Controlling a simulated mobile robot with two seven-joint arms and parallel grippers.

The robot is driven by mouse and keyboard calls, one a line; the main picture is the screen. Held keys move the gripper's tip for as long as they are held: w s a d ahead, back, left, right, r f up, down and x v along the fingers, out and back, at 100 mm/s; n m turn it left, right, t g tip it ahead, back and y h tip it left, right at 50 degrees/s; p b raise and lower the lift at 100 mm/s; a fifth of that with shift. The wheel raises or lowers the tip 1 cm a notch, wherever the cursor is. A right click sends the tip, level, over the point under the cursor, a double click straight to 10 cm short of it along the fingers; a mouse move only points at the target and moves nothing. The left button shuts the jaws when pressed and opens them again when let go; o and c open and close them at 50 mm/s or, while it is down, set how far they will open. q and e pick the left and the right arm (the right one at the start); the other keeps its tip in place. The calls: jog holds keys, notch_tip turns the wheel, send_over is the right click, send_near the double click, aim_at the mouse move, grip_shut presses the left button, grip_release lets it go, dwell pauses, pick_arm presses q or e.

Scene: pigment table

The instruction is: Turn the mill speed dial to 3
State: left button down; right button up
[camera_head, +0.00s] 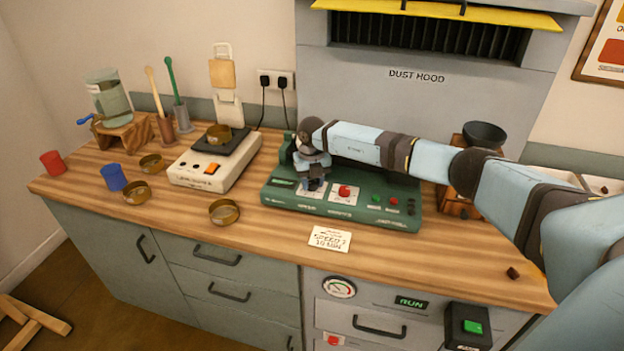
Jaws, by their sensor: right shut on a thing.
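The mill (400,217) is a low green machine on the wooden worktop, with a white panel on its front left, a red button (344,191) and small green and red buttons on its right. My right arm reaches in from the right across the mill. My right gripper (313,186) points down at the left part of the panel and is shut on the mill speed dial there. The gripper hides the dial, so its setting cannot be read. My left gripper is not in view.
A white card (330,238) with handwriting about speed and minutes lies in front of the mill. A scale (205,172) and several brass dishes stand to the left. The dust hood (400,95) rises behind. The front worktop is mostly clear.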

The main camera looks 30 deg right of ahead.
aim_at(312, 183)
jog(key=shift+m, duration=0.8)
jog(key=o, duration=0.9)
jog(key=shift+r, duration=0.15)
notch_tip(312, 183, up, 14)
jog(key=shift+f+b, duration=0.2)
jog(key=shift+b, duration=0.35)
jog(key=shift+a+f, duration=0.1)
